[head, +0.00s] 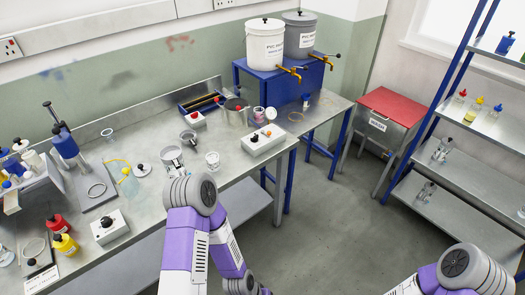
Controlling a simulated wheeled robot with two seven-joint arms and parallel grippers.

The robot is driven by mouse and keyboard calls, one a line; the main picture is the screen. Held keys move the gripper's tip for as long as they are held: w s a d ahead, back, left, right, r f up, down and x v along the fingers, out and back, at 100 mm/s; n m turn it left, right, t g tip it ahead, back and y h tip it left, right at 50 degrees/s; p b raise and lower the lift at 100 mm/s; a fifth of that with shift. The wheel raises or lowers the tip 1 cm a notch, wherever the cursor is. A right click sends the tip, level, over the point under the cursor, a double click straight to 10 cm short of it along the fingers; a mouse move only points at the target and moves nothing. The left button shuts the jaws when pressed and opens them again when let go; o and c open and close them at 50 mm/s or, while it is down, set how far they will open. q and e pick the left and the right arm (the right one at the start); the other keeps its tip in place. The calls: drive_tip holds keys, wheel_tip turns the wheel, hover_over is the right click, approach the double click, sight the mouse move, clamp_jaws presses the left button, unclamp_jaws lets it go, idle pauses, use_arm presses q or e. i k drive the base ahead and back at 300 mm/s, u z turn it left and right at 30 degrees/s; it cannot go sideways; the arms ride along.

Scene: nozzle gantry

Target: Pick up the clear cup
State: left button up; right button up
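A small clear cup (212,160) stands upright near the front edge of the steel bench (235,165), just beyond the elbow of my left arm. Another small clear container with something pinkish in it (259,114) stands further back, beside a metal pot. I cannot tell for sure which of these is the clear cup of the task. Both of my arms are folded in the lower part of the view.
A metal beaker (172,158), a metal pot (237,111) and a white control box (264,140) stand close to the cup. White and grey tanks with taps (265,45) are on a blue stand behind. A shelf rack (455,170) is at right. Open floor (340,235) lies between.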

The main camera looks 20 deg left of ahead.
sight(212, 159)
drive_tip(key=z, duration=0.3)
drive_tip(key=i, duration=0.8)
drive_tip(key=u, duration=0.65)
drive_tip(key=i, duration=0.55)
drive_tip(key=u, duration=0.55)
